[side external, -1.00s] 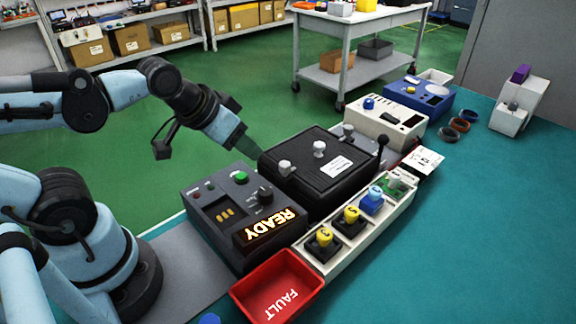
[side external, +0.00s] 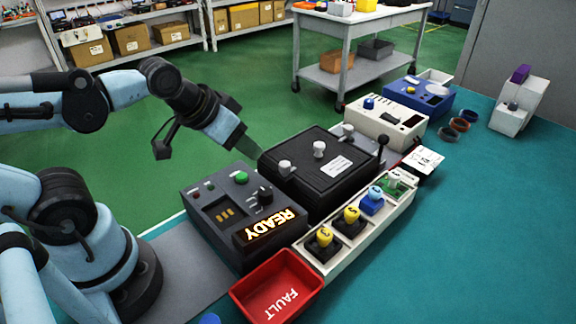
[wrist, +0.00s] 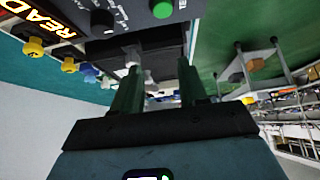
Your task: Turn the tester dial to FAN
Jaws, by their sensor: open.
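The tester is a dark grey box (side external: 215,238) with a lit READY display (side external: 270,225), a green button (side external: 241,178) and a black dial knob (side external: 265,195). In the wrist view the dial (wrist: 101,21) shows at the top, left of the green button (wrist: 162,8). The lettering around the dial is too small to read. My gripper (side external: 255,150) is above and behind the tester, near the black lidded box, apart from the dial. In the wrist view my gripper (wrist: 157,72) has its two fingers apart with nothing held between them.
A black lidded box (side external: 325,170) with light knobs stands right of the tester. A white tray (side external: 340,255) with several yellow, blue and white-topped pieces runs in front. A red FAULT bin (side external: 258,280) is nearby. The teal table at right (side external: 480,230) is clear.

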